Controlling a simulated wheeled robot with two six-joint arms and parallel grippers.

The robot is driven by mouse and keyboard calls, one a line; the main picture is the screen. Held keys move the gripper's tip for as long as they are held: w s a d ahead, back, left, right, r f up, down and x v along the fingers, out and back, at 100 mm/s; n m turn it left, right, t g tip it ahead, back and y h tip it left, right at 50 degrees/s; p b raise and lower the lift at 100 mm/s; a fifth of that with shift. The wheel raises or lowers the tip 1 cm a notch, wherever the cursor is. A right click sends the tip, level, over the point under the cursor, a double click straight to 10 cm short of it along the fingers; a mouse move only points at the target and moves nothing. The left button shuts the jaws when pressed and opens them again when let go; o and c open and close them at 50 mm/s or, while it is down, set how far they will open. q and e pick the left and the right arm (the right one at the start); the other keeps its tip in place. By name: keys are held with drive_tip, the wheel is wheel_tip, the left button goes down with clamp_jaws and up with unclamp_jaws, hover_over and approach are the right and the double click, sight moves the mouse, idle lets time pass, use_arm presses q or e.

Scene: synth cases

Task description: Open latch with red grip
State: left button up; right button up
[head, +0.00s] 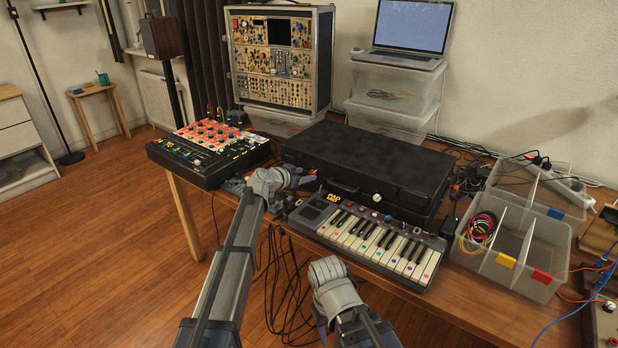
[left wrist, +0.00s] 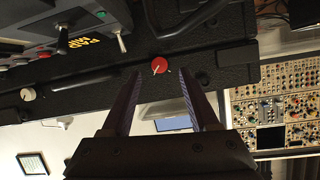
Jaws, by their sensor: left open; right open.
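The black case (head: 370,160) lies closed on the table behind the small keyboard. Its red grip (left wrist: 159,65), a round knob with a pale pointer line, shows on the case front in the left wrist view. I cannot make it out in the head view, where my left gripper is in front of that part. My left gripper (head: 307,180) is open and empty, at the case's front left corner. In the left wrist view its fingers (left wrist: 158,84) point at the red grip, one on each side, apparently short of it. My right gripper (head: 321,322) is open, low in front of the table.
A white knob (head: 376,197) sits farther right on the case front. The keyboard (head: 375,240) lies close before the case. A mixer (head: 208,148) stands left, a modular rack (head: 281,58) behind, and a clear divided bin (head: 513,240) right. Cables hang at the table's front edge.

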sight(312, 173)
use_arm(q)
drive_tip(key=b+x, duration=0.1)
drive_tip(key=x, duration=0.2)
drive_tip(key=shift+w+d+f, duration=0.15)
drive_tip(key=shift+w, duration=0.05)
clamp_jaws()
idle(0.4)
